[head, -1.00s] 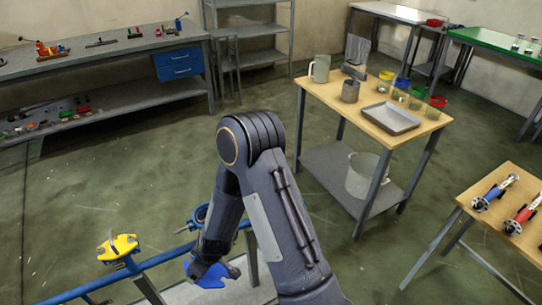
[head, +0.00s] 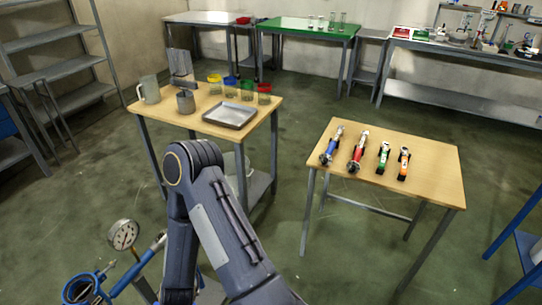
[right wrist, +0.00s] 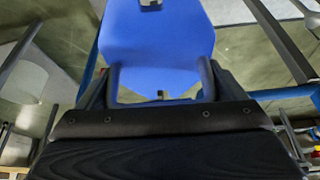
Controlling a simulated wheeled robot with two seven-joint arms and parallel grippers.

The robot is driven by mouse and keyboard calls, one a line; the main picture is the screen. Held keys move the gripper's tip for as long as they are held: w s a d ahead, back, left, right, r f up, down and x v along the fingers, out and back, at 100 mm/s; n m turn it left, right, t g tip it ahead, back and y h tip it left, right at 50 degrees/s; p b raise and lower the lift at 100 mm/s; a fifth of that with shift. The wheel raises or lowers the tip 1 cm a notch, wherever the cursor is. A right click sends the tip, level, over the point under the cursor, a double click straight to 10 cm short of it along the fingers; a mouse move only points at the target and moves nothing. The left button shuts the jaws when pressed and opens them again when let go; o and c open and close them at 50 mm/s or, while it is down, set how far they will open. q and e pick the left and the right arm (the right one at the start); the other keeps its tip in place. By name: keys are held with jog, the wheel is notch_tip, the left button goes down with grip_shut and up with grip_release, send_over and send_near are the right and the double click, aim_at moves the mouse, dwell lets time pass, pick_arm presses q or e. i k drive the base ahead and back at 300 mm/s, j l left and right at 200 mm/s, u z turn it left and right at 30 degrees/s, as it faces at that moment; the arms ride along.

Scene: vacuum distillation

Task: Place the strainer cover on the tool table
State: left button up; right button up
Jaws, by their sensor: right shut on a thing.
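The strainer cover (right wrist: 155,38) is a flat blue plate that fills the upper middle of the right wrist view. My right gripper (right wrist: 160,82) is shut on it, with a dark finger on each side. In the head view my right arm reaches down past the bottom edge, so that gripper and the cover are hidden there. The tool table (head: 432,172) is a small wooden-topped table on the right, with several coloured hand tools lying in a row towards its left and middle. My left gripper is not in view.
A second wooden table (head: 200,130) holds a metal tray (head: 230,116), a jug (head: 150,90) and several colour-rimmed jars. A blue strainer body (head: 82,288) and a pressure gauge (head: 123,235) are at lower left.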

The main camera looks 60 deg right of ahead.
aim_at(437, 167)
jog(key=l+z, duration=0.15)
jog(key=z, duration=0.3)
jog(key=l+z, duration=0.2)
jog(key=z, duration=0.25)
jog(key=l+z, duration=0.25)
jog(key=z, duration=0.2)
jog(key=l+z, duration=0.2)
jog(key=z, duration=0.25)
